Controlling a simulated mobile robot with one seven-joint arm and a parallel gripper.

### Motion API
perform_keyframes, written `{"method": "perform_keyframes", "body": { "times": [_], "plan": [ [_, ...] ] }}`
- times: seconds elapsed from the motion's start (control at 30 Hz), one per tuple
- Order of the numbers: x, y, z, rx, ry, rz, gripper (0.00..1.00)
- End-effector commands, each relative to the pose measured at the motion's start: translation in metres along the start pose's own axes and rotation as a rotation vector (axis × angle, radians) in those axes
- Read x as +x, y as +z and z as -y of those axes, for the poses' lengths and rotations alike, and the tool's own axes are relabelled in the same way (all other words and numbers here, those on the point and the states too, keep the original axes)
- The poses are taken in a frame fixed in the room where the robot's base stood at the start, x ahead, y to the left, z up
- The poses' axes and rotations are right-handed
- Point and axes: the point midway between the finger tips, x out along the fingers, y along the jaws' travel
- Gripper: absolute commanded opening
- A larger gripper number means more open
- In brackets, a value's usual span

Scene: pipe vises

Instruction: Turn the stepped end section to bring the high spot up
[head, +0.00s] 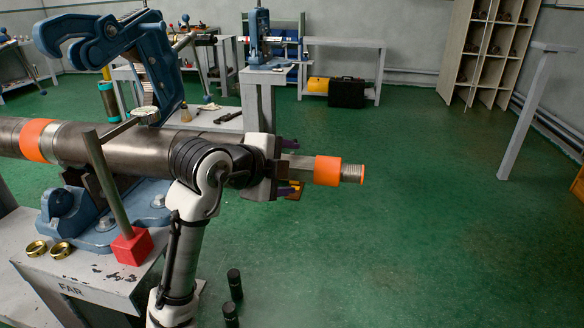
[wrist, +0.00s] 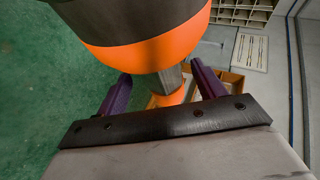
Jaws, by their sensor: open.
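A long dark steel pipe (head: 100,143) runs across the left of the head view. Its stepped end section (head: 298,166) sticks out to the right, narrower and grey, with an orange band (head: 328,170) and a threaded tip (head: 352,173). In the wrist view the narrow grey part (wrist: 172,80) shows beyond a wide orange band (wrist: 150,48). My gripper (head: 293,166) is open, its purple fingers above and below the section in the head view. In the wrist view my gripper (wrist: 160,76) has a finger on each side of it, with gaps visible. My arm hides the step.
A dial gauge (head: 146,112) sits by the pipe's top, on a post from a red base (head: 132,246). The blue vise (head: 105,215) stands on a grey bench (head: 85,275) with brass rings (head: 48,249). Black cylinders (head: 234,284) stand on the floor.

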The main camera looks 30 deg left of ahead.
Motion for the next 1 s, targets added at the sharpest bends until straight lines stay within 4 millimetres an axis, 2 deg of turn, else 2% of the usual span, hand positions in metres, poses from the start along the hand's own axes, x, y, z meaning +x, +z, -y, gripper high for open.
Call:
{"method": "perform_keyframes", "body": {
  "times": [0.3,0.5,0.7,1.0],
  "plan": [
    [-0.074,0.0,0.001,0.0,-0.002,0.003,0.69],
    [-0.106,0.0,0.0,0.001,0.0,0.002,0.69],
    [-0.117,0.0,0.0,0.0,0.0,0.0,0.69],
    [-0.117,0.0,0.0,0.0,0.001,0.0,0.69]
  ]
}}
